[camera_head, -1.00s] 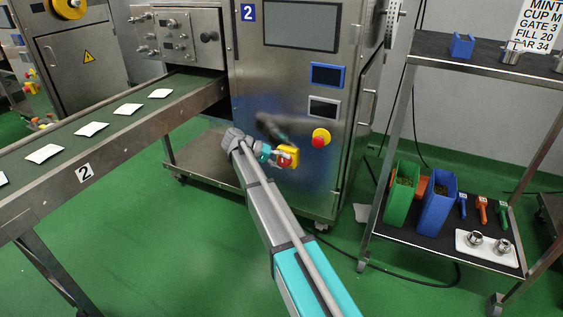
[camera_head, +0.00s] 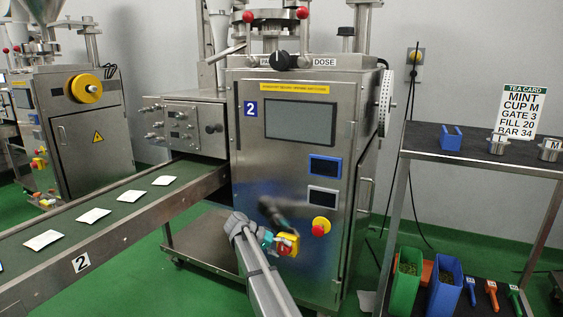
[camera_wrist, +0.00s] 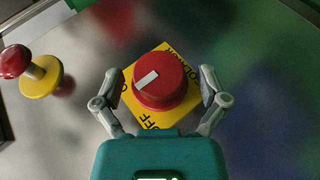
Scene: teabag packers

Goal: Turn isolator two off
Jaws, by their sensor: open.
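The isolator is a red rotary knob (camera_wrist: 160,82) on a yellow plate (camera_wrist: 150,121), on the front of the machine marked 2 (camera_head: 345,110). The knob's white mark lies slantwise, from lower left to upper right. My gripper (camera_wrist: 161,76) is open, with one finger on each side of the knob. Small gaps seem to show between fingers and knob. In the head view the isolator (camera_head: 287,245) is at the tip of my gripper (camera_head: 272,243).
A red emergency button on a yellow base (camera_head: 320,227) sits above right of the isolator; it also shows at the wrist view's left (camera_wrist: 38,73). A conveyor (camera_head: 115,215) with white teabags runs to the left. A shelf rack (camera_head: 460,150) stands right.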

